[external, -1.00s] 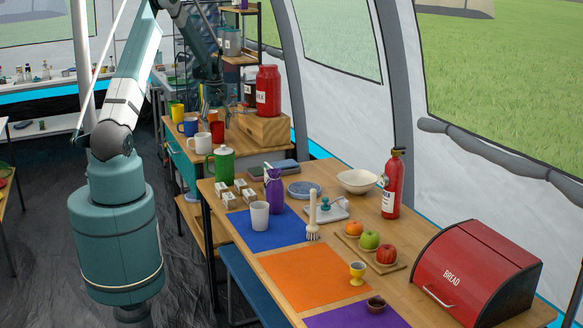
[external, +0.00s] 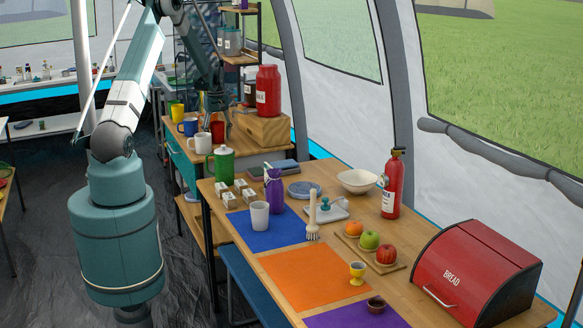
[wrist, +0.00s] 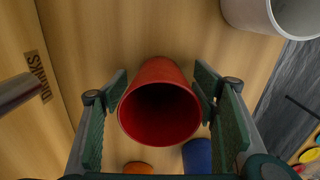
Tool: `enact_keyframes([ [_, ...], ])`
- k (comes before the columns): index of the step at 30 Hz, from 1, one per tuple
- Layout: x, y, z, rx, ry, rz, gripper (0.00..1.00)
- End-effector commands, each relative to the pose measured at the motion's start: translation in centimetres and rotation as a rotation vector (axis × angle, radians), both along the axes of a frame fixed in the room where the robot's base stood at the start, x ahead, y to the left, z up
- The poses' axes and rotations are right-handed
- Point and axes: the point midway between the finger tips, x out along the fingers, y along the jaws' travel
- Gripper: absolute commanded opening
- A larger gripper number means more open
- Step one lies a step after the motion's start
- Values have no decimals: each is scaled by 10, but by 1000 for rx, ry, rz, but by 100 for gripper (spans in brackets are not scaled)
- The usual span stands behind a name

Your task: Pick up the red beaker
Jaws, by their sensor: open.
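The red beaker (wrist: 160,112) stands in the middle of the wrist view, and I look down into its dark, empty-looking inside. My gripper (wrist: 160,88) is open, with one green-padded finger on the left of the beaker and one on the right. Small gaps seem to show beside the walls; I cannot tell whether either finger touches. In the external view my gripper (external: 213,103) is over the back table, above a small red cup (external: 217,132) that appears to be this beaker.
A pale cup (wrist: 268,14) stands close to the right finger's side. Orange (wrist: 138,167) and blue (wrist: 197,156) cups are near the wrist view's bottom edge. In the external view, a white mug (external: 203,144), wooden box (external: 262,127) and red milk can (external: 268,92) stand nearby.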

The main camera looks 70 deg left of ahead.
Motion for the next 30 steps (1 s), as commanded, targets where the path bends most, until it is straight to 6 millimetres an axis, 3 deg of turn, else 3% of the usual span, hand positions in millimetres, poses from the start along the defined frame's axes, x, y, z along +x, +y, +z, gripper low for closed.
enact_keyframes([
  [13,0,0,0,0,0,0,58],
  [21,0,0,0,0,0,0,27],
  [30,0,0,1,0,0,0,27],
])
